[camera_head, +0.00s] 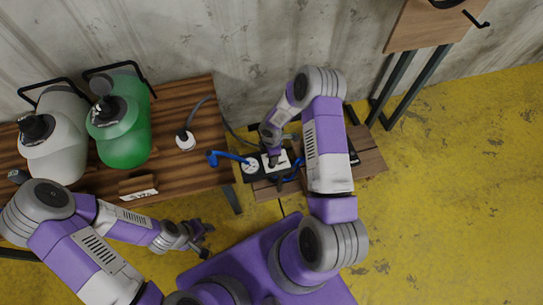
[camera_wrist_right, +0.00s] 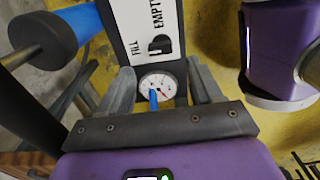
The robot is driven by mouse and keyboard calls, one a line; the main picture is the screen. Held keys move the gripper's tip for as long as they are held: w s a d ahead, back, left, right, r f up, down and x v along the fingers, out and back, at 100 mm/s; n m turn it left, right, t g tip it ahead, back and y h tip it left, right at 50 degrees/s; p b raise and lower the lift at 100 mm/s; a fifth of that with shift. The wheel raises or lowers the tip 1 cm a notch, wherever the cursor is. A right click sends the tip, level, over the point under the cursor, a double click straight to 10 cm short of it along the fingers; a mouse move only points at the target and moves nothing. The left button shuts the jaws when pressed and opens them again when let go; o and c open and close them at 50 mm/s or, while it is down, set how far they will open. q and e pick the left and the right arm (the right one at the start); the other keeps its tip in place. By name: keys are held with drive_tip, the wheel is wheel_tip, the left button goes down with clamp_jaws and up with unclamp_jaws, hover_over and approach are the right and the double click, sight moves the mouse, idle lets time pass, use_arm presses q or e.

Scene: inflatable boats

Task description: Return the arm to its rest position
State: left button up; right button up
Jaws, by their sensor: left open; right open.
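My left arm comes in from the left, and its gripper (camera_head: 203,240) is open and empty above the yellow floor, in front of the wooden bench. My right arm reaches over a low wooden stand, its gripper (camera_head: 277,163) pointing down at a dark pump unit with a white panel (camera_head: 283,158). In the right wrist view the right gripper (camera_wrist_right: 160,82) is open. A round white gauge (camera_wrist_right: 166,82) and a panel marked FILL and EMPTY with a black switch (camera_wrist_right: 161,44) show between and beyond its fingers. Whether the fingers touch the unit I cannot tell.
The bench (camera_head: 190,85) bears a green tank (camera_head: 125,140), a whitish tank (camera_head: 58,145) and a small sign (camera_head: 139,194). A blue handle-like part (camera_head: 228,156) and dark hose lie beside the unit. A wall table (camera_head: 425,25) stands upper right. Yellow floor (camera_head: 450,210) is clear at right.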

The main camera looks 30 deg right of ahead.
drive_tip(key=shift+r, duration=0.5)
drive_tip(key=s+a+r+m+y+p, duration=0.1)
drive_tip(key=s+a+r+m+y, duration=0.1)
drive_tip(key=s+a+m, duration=0.6)
drive_tip(key=s+a+r+m+y+p, duration=0.1)
drive_tip(key=s+a+r+m+y, duration=0.1)
drive_tip(key=s+a+m, duration=0.6)
drive_tip(key=shift+s+r+m, duration=0.2)
drive_tip(key=shift+r+m, duration=0.05)
drive_tip(key=shift+m, duration=0.55)
drive_tip(key=shift+s+d+m+t, duration=0.1)
drive_tip(key=shift+s+m+t, duration=0.05)
drive_tip(key=shift+m+t, duration=0.15)
